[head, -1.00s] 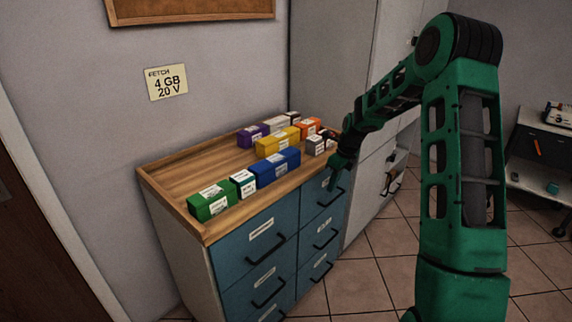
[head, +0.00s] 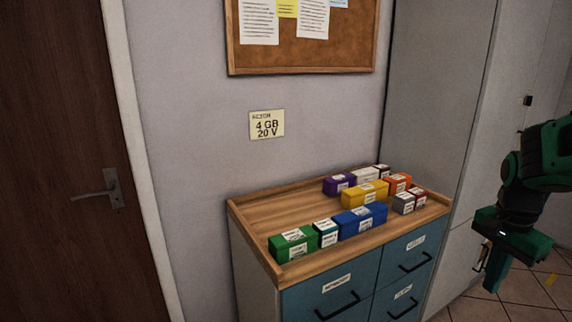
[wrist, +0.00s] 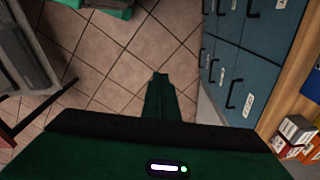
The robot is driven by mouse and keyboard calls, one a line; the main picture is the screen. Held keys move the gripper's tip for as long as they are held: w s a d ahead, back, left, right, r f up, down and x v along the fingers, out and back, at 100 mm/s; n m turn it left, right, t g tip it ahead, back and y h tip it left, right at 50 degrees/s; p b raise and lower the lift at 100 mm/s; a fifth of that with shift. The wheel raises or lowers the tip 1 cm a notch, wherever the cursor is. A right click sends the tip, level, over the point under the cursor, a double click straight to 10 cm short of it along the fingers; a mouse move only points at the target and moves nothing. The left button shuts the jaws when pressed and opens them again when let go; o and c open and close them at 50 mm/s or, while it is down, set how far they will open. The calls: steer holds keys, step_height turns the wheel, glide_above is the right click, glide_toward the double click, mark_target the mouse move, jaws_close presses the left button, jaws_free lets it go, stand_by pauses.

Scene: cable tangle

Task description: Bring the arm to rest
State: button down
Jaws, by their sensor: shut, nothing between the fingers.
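My green arm (head: 545,155) shows at the right edge of the head view, folded in close, with much of it out of the picture. My gripper (head: 492,284) hangs down at its end, to the right of the drawer cabinet and in front of the tall grey cabinet. It is shut and empty. In the wrist view the closed fingers of my gripper (wrist: 160,78) point out over the tiled floor, touching nothing.
The blue drawer cabinet (head: 330,291) has a wooden top (head: 262,225) carrying several coloured boxes, such as a green box (head: 293,246) and a yellow box (head: 364,194). A tall grey cabinet (head: 435,90) stands behind. The tiled floor (wrist: 110,50) below the fingers is clear.

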steer(key=s+a+n+y, duration=0.1)
steer(key=s+a+n, duration=0.3)
steer(key=s, duration=1.2)
steer(key=n, duration=0.4)
steer(key=shift+s+n, duration=0.3)
steer(key=shift+s, duration=0.05)
